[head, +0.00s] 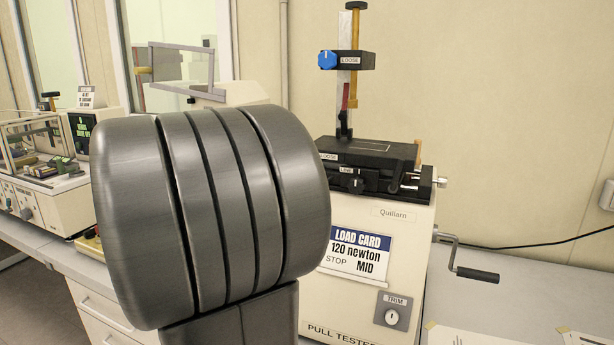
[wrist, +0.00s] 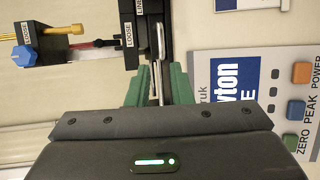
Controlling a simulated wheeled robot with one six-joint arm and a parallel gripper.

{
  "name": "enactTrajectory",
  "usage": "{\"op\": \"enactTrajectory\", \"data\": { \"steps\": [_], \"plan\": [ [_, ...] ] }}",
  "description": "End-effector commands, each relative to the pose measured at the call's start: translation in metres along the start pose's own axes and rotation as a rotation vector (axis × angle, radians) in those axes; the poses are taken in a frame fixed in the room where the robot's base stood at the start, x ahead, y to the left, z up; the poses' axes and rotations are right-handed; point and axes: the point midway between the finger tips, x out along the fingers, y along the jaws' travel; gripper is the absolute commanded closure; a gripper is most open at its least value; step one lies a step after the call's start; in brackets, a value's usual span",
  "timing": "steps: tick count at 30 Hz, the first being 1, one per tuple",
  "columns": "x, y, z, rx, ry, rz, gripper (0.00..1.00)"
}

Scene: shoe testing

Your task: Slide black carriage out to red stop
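The black carriage (head: 370,160) sits on top of the cream pull tester (head: 365,255), with LOOSE and LINE labels on it. In the wrist view the black carriage (wrist: 125,30) shows sideways at the top. My gripper (wrist: 159,84) shows there as two green fingers, apart, beside the carriage's edge. A thin silvery bar (wrist: 157,75) runs between them; I cannot tell whether they press on it. In the head view my grey arm hides the gripper. A dark red part (head: 346,96) is on the tester's upright; I cannot tell whether it is the red stop.
A blue knob (head: 327,60) is on the upper black block. A crank handle (head: 477,274) sticks out at the tester's right. Another instrument (head: 40,185) stands at the left. Bench space at the right holds papers and a cable.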

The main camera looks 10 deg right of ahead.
Motion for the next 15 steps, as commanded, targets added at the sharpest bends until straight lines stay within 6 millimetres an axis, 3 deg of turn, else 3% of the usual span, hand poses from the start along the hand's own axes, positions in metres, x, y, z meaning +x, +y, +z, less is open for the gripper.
{"op": "enactTrajectory", "data": {
  "steps": [15],
  "plan": [
    [0.076,0.0,0.001,-0.002,-0.005,-0.002,0.8]
  ]
}}
